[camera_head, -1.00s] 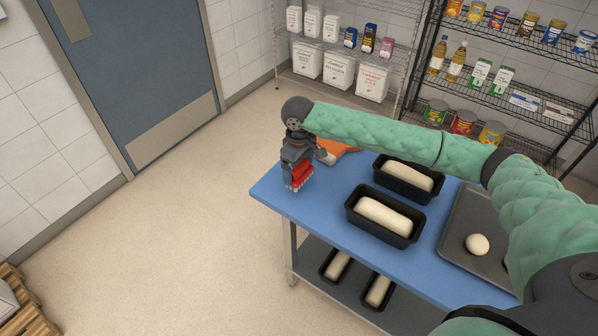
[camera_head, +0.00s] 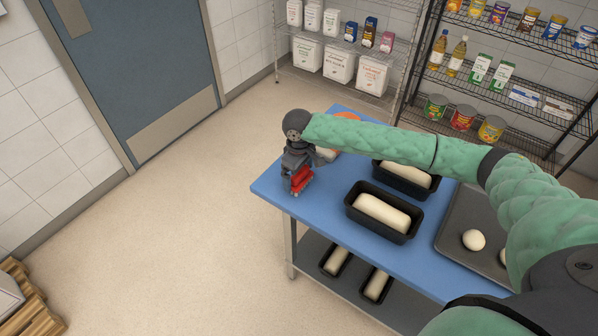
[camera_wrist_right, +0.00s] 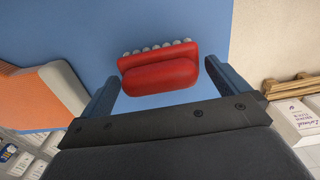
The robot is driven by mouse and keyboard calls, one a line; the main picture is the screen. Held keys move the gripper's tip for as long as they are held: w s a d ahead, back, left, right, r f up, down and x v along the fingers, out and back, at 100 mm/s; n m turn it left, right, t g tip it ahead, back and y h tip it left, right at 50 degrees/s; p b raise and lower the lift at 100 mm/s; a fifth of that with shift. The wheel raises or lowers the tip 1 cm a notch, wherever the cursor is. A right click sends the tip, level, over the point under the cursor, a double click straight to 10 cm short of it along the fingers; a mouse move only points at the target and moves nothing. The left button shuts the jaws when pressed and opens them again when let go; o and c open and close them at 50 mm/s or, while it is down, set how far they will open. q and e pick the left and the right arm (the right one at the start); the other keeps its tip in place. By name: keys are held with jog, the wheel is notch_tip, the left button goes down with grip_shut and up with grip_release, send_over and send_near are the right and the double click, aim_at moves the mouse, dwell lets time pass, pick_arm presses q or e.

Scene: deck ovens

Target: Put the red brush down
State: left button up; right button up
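The red brush (camera_head: 301,180) is at the left end of the blue tabletop (camera_head: 279,190), just below my right gripper (camera_head: 298,174). In the right wrist view the brush (camera_wrist_right: 160,75) shows its red body and a row of pale bristle tufts along one edge. The right gripper's two fingers (camera_wrist_right: 162,80) stand apart on either side of it, with a visible gap at the right finger. The brush looks tilted and close to the tabletop; whether its whole underside touches is hard to tell. My left gripper is out of view.
Two black loaf tins with dough (camera_head: 383,236) and a grey tray (camera_head: 455,239) with dough balls stand right of the brush. An orange item (camera_head: 347,116) lies behind my right arm. A wire shelf (camera_head: 470,95) stands behind.

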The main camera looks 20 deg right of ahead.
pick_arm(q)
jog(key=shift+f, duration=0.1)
pick_arm(e)
jog(key=shift+r, duration=0.1)
jog(key=shift+r+b, duration=0.25)
jog(key=shift+b, duration=0.05)
notch_tip(320, 180, up, 10)
jog(key=b, duration=0.3)
jog(key=shift+b, duration=0.4)
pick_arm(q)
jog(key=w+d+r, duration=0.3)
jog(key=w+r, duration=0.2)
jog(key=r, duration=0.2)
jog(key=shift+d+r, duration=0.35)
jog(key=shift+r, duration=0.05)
pick_arm(e)
jog(key=shift+r, duration=0.75)
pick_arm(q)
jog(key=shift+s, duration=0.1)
